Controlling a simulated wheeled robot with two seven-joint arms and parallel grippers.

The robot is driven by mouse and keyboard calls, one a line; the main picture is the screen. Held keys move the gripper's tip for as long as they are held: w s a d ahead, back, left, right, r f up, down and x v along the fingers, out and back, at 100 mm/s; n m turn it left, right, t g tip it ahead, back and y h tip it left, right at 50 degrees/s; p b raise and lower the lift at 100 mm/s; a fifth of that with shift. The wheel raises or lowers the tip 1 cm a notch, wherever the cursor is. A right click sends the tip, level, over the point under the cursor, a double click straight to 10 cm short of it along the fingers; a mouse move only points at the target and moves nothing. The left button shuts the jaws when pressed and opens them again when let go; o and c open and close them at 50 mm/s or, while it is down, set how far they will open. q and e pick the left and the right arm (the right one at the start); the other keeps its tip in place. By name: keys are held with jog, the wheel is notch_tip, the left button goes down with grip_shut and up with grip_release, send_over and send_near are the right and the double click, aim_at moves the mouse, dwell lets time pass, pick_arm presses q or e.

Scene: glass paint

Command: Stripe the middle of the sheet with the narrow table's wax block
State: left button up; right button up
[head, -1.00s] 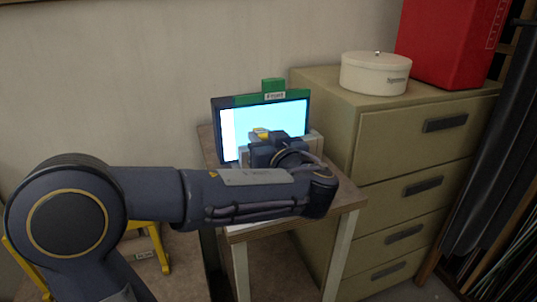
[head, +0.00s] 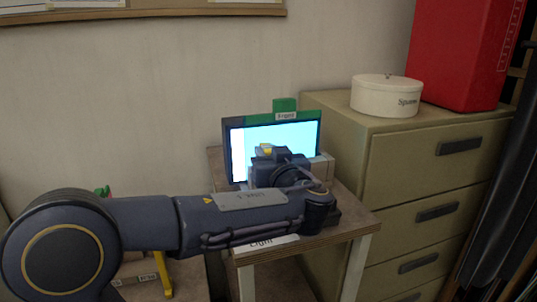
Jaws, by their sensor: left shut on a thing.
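The sheet (head: 304,136) is a bright pane, pale at its left and cyan elsewhere. It stands upright in a dark frame with a green top bar on the narrow table (head: 355,221). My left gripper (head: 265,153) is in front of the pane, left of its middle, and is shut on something. A small yellow piece (head: 265,148) shows at its tips; it looks like the wax block, mostly hidden by the gripper. I cannot tell whether it touches the pane. My left arm hides the lower part of the frame. My right gripper is out of view.
A drawer cabinet (head: 417,150) stands close at the table's right, with a white round tin (head: 386,95) and a red box (head: 465,52) on top. A white label (head: 269,243) is at the table's front. A yellow stand (head: 162,272) is at lower left.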

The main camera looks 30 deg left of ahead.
pick_arm(q)
jog(key=shift+b+x, duration=0.55)
jog(key=shift+x, duration=0.5)
